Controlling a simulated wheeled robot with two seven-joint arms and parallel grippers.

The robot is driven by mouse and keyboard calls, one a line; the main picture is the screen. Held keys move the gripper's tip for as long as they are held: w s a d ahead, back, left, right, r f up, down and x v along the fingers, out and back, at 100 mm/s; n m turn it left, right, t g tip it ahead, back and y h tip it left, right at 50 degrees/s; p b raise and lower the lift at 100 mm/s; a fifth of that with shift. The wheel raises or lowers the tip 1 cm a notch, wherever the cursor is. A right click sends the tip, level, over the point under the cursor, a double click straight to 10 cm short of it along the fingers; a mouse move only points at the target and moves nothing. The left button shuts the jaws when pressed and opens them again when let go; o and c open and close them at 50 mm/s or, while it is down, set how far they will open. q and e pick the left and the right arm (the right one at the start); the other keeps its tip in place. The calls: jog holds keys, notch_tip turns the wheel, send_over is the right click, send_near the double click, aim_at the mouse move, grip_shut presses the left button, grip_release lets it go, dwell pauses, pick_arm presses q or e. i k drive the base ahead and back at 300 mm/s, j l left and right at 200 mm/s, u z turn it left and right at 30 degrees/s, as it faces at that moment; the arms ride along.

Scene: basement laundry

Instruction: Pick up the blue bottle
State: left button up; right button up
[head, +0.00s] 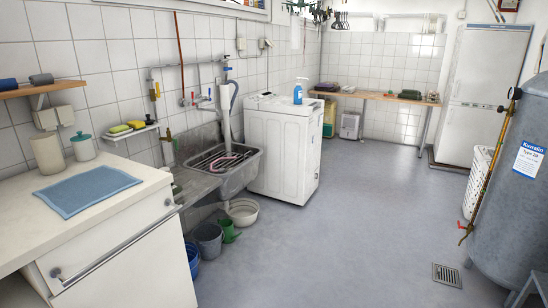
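A blue bottle (298,94) with a pump-like top stands upright on top of the white washing machine (284,148), near the middle of the head view. The machine stands on the floor by the tiled wall, beyond the sink. Neither of my grippers shows in the head view, and nothing is seen touching the bottle.
A counter (124,203) with a blue mat (87,190) is at the near left. A sink (225,167) has buckets below it. A grey tank (518,180) and a white basket (480,178) stand at right. The middle floor (345,235) is clear.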

aim_at(298, 91)
jog(key=i+l+z, duration=0.55)
jog(key=i+z, duration=0.25)
jog(key=i+l+z, duration=0.1)
jog(key=i+z, duration=0.3)
jog(key=i, duration=1.15)
jog(key=i+l+u, duration=0.1)
jog(key=i, duration=1.05)
jog(key=i+l, duration=0.15)
jog(key=i, duration=1)
jog(key=i+l+u, duration=0.1)
jog(key=i+u, duration=0.4)
jog(key=i+l+u, duration=0.3)
jog(key=u, duration=0.2)
jog(key=i+l+u, duration=0.75)
jog(key=l+u, duration=0.25)
jog(key=i+l+u, duration=0.15)
jog(key=l+u, duration=0.35)
jog(key=l, duration=0.25)
